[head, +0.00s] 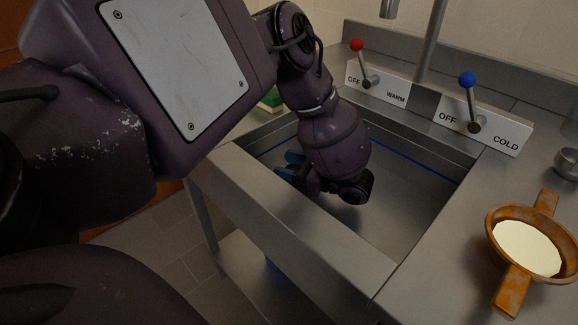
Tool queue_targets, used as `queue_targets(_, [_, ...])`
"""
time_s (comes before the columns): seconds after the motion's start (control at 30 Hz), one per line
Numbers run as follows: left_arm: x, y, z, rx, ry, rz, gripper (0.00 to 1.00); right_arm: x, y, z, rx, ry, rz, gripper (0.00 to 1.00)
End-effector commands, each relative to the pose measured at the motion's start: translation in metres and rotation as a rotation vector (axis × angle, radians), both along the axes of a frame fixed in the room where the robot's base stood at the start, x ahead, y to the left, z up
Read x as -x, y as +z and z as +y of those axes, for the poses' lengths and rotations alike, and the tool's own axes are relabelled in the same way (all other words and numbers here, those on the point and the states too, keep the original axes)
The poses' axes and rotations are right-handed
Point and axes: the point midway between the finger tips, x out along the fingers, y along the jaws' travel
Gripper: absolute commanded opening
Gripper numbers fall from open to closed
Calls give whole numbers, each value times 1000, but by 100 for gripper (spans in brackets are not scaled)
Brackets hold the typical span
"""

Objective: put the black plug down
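My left arm comes in from the left and reaches down into the steel sink basin (405,215). My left gripper (289,166) is low in the left part of the basin, with two blue fingertips showing a little apart. My own wrist hides most of the gripper, and the gap between the fingers is dark. I cannot make out the black plug there or anywhere else in view. I cannot tell whether the fingers hold it. My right gripper is not in view.
A red-knobbed lever (357,45) and a blue-knobbed lever (467,80) stand on the panel behind the basin. An orange-rimmed strainer with a pale inside (527,248) rests on the right counter. A small metal cup (568,163) is at the right edge. A green item (270,99) sits behind my arm.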

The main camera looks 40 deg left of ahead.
Motion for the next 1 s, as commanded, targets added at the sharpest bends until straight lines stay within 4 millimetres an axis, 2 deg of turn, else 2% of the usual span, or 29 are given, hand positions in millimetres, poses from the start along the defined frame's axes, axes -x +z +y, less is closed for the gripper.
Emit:
queue_targets(0.07, [0, -1, 0, 0, 0, 1, 71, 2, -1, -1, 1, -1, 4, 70])
queue_targets(0.47, [-2, 0, -7, 1, -1, 1, 71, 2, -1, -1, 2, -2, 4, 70])
queue_targets(1.0, [-27, 0, -84, 1, -5, 0, 71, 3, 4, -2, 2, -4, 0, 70])
